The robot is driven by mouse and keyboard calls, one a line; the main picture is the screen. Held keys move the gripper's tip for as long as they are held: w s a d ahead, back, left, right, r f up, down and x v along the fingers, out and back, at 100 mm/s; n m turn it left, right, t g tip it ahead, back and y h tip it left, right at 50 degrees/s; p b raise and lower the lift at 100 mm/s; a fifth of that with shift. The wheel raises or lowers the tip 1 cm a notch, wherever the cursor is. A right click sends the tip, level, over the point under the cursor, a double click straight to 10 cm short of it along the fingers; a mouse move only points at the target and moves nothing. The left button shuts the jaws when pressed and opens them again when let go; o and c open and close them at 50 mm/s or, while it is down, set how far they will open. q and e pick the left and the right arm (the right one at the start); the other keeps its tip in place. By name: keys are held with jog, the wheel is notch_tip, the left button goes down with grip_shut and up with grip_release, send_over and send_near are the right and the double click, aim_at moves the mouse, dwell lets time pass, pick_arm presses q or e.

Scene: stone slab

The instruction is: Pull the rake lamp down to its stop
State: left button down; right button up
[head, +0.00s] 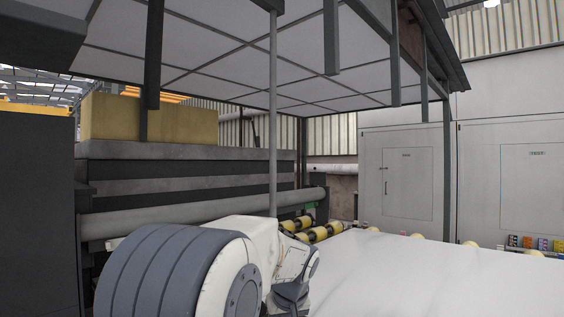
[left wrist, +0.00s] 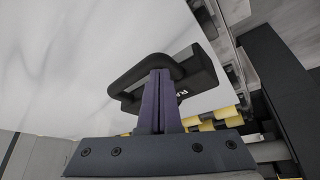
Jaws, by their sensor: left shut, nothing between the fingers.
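In the left wrist view a black bar handle (left wrist: 133,76) curves out from a dark block (left wrist: 200,78) with partly readable pale lettering; this looks like the rake lamp. My left gripper (left wrist: 160,74) has its purple fingers pressed together. Their tips overlap the handle in the picture; nothing shows gripped between them, and I cannot tell if they touch it. In the head view a thin grey vertical rod (head: 273,120) hangs from above and goes down behind my left arm. The lamp and fingertips cannot be made out there. My right gripper is not in view.
A pale slab (head: 400,275) lies at the lower right, with yellow rollers (head: 320,233) at its far edge. A grey horizontal pipe (head: 170,218) runs behind my arm. A panelled canopy (head: 220,40) with dark posts hangs overhead. Grey cabinets (head: 405,180) stand at the right.

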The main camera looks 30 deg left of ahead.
pick_arm(q)
jog(key=shift+f, duration=0.2)
jog(key=p+v, duration=0.6)
jog(key=v, duration=0.4)
jog(key=shift+r, duration=0.2)
jog(key=shift+d, duration=0.1)
